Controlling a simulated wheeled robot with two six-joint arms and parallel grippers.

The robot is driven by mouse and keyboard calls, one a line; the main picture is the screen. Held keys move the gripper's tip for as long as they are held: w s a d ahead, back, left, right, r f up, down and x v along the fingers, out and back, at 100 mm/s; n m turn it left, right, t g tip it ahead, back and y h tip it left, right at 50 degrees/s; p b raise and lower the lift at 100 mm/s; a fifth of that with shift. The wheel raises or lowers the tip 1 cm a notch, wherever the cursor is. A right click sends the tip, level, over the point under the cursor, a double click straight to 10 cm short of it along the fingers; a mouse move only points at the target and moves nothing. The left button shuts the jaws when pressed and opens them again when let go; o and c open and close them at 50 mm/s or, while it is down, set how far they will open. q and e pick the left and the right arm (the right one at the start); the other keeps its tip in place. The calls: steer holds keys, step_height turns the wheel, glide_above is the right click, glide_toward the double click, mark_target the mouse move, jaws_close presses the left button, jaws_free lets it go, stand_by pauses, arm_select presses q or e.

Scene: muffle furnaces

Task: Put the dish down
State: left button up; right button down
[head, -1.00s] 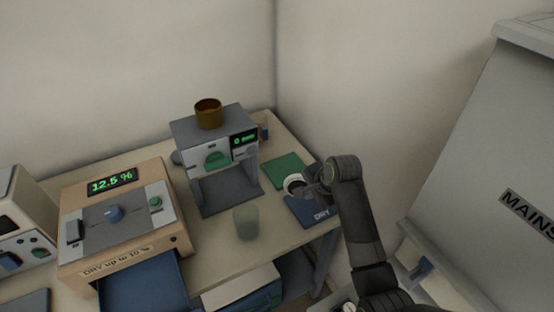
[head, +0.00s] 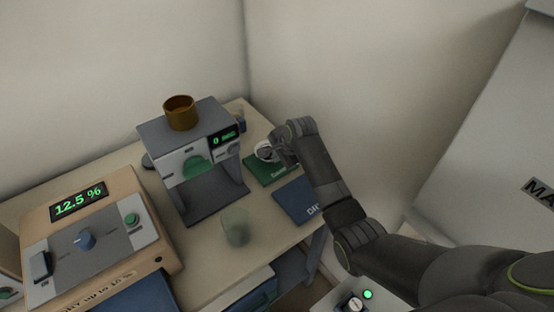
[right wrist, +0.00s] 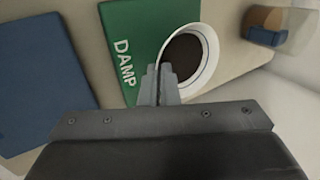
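The dish is a small white round cup with dark brown contents; it shows in the head view (head: 264,151) and the right wrist view (right wrist: 188,58). It is at the green mat marked DAMP (right wrist: 128,35), over its right part in the wrist view. My right gripper (head: 276,153) is at the dish, its fingers close together on the near rim in the wrist view (right wrist: 160,84). I cannot tell whether the dish touches the mat. The blue mat marked DRY (head: 297,200) lies bare beside the green one. My left gripper is not in view.
A grey device (head: 190,160) with a brown pot (head: 180,112) on top stands left of the mats. A translucent cup (head: 236,228) stands in front of it. A beige box reading 12.5 % (head: 95,235) is at left. A wall rises behind the mats.

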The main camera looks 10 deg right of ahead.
steer(key=shift+f, duration=0.95)
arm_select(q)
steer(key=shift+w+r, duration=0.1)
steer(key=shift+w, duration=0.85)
arm_select(e)
steer(key=shift+f, duration=0.15)
steer(key=c, duration=2)
jaws_free()
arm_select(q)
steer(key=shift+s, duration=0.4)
arm_select(e)
steer(key=shift+o, duration=0.2)
